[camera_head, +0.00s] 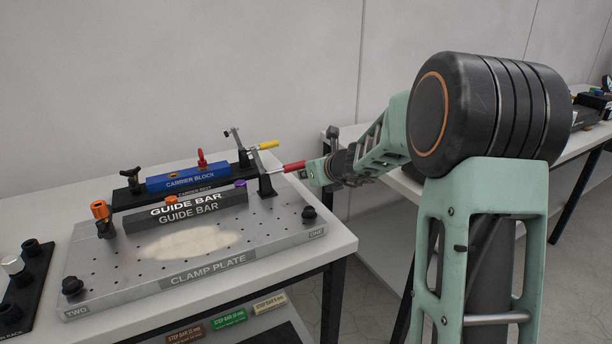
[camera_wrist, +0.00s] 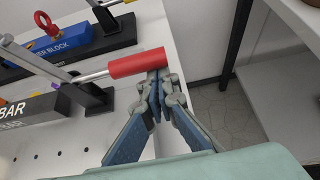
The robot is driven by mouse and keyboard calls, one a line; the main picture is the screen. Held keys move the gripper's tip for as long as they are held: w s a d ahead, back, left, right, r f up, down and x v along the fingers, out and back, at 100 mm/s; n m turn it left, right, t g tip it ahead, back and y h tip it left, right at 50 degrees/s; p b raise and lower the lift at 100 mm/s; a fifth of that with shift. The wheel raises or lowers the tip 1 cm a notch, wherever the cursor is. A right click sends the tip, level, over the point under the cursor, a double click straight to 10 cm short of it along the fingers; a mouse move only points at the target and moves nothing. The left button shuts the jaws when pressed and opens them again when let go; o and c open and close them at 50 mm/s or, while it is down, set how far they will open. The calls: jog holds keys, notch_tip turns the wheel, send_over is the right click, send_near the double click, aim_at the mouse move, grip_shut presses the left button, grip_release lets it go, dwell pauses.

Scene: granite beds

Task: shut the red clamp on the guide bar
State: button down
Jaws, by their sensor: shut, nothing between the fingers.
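The red clamp shows by its red handle (camera_head: 294,166), lying nearly level and pointing right over the plate's edge. Its dark post (camera_head: 265,184) stands at the right end of the guide bar (camera_head: 200,212), a dark block with white lettering. In the wrist view the red handle (camera_wrist: 136,64) joins a silver rod, and a grey arm runs from the post to the upper left. My gripper (camera_head: 309,173) is at the handle's free end. In the wrist view my gripper (camera_wrist: 157,84) is shut and empty, its tips close beside that end; contact is unclear.
A second clamp with a yellow handle (camera_head: 268,145) stands behind, by the blue carrier block (camera_head: 188,178). The clamp plate (camera_head: 130,283) has orange-topped and black knobs. Floor shows right of the table edge, and another table (camera_head: 392,182) stands beyond.

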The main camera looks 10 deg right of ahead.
jog(key=shift+r, duration=0.1)
jog(key=s+a+r+n+t+h+b, duration=0.2)
jog(key=a+r+n+t+h+b, duration=0.3)
jog(key=r+n+b, duration=0.4)
jog(key=shift+a+r+h+b, duration=0.85)
jog(key=shift+r+h+b, duration=0.1)
jog(key=shift+r, duration=0.15)
dwell(0.8)
jog(key=shift+s, duration=0.1)
dwell(0.4)
